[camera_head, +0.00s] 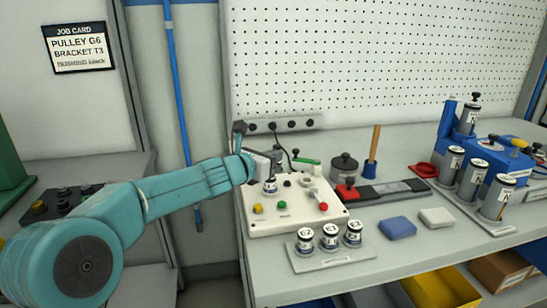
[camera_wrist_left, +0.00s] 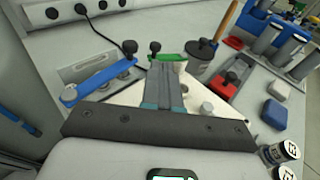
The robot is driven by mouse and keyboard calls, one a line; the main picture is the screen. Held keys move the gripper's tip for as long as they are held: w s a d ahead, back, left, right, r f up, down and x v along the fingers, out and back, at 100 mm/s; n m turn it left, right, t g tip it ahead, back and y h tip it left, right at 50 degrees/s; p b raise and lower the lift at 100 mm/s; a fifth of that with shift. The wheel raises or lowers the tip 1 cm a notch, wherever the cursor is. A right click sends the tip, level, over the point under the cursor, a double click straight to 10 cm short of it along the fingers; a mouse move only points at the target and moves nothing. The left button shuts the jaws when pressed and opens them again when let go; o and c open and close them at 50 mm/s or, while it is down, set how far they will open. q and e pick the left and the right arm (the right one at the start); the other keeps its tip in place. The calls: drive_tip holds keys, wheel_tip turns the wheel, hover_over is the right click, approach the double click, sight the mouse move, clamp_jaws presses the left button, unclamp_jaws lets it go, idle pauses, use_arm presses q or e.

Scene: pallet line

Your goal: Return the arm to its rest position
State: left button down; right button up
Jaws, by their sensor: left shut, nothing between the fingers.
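My teal left arm reaches in from the left in the head view. Its left gripper (camera_head: 274,160) is above the back part of a white control panel (camera_head: 290,222) on the bench. In the left wrist view the two grey fingers of the left gripper (camera_wrist_left: 167,70) lie together, shut with nothing between them. A small labelled cylinder (camera_head: 270,187) stands on the panel just below the gripper; part of the panel is hidden by the gripper and wrist. My right gripper is in neither view.
Several labelled cylinders (camera_head: 330,236) stand on a plate at the bench's front edge. A blue bar (camera_wrist_left: 98,82) and green block (camera_wrist_left: 168,57) are near the fingers.

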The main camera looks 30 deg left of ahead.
use_arm(q)
drive_tip(key=s+d+r+b, duration=0.1)
drive_tip(key=s+d+b, duration=0.1)
drive_tip(key=s, duration=0.5)
drive_tip(key=shift+s+d+r, duration=0.35)
drive_tip(key=shift+s+d, duration=0.05)
drive_tip(key=shift+d, duration=0.25)
drive_tip(key=shift+s, duration=0.15)
